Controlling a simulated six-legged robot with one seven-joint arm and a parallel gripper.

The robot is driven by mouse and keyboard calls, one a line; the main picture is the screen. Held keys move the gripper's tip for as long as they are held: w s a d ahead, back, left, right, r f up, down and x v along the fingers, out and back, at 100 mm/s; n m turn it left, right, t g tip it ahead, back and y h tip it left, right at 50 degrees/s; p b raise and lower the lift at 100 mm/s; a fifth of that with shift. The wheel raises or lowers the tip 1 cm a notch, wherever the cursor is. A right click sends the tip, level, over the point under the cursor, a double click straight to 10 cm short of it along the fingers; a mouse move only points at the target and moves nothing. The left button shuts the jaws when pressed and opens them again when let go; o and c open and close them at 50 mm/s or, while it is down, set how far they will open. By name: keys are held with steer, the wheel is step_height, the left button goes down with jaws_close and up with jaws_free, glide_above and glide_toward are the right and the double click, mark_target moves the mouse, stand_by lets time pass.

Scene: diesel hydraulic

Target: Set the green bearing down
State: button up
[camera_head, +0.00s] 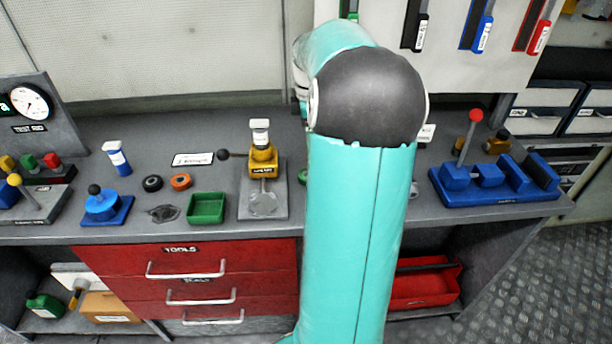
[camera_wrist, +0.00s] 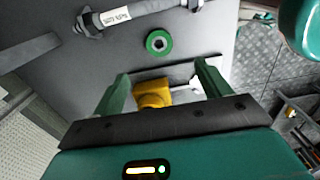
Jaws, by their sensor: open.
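The green bearing (camera_wrist: 159,42), a ring with a dark hole, lies flat on the grey bench top in the wrist view. It is just beyond my gripper's fingertips, and no finger appears to touch it. My gripper (camera_wrist: 162,72) is open, with its two green fingers wide apart and nothing held between them. In the head view my arm hides the gripper. A sliver of a green thing (camera_head: 303,175) shows at the arm's left edge there; I cannot tell if it is the bearing.
A yellow part (camera_wrist: 154,92) with a pale rod shows between and below the fingers. A labelled hose (camera_wrist: 128,12) lies beyond the bearing. In the head view, a green tray (camera_head: 206,208) and a yellow pump (camera_head: 263,160) stand left of my arm, a blue fixture (camera_head: 490,180) right.

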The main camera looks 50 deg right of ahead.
steer(key=f, duration=1.3)
steer(key=shift+w+f, duration=0.15)
steer(key=shift+w, duration=0.05)
steer(key=c, duration=1.2)
steer(key=shift+r, duration=0.6)
step_height(320, 180, up, 2)
steer(key=shift+a+r, duration=0.1)
steer(key=shift+r, duration=0.1)
steer(key=s+a+r, duration=0.2)
steer(key=a+r, duration=0.7)
steer(key=a, duration=0.4)
steer(key=shift+s+a+r, duration=0.2)
steer(key=shift+a+r, duration=0.05)
steer(key=shift+a, duration=0.1)
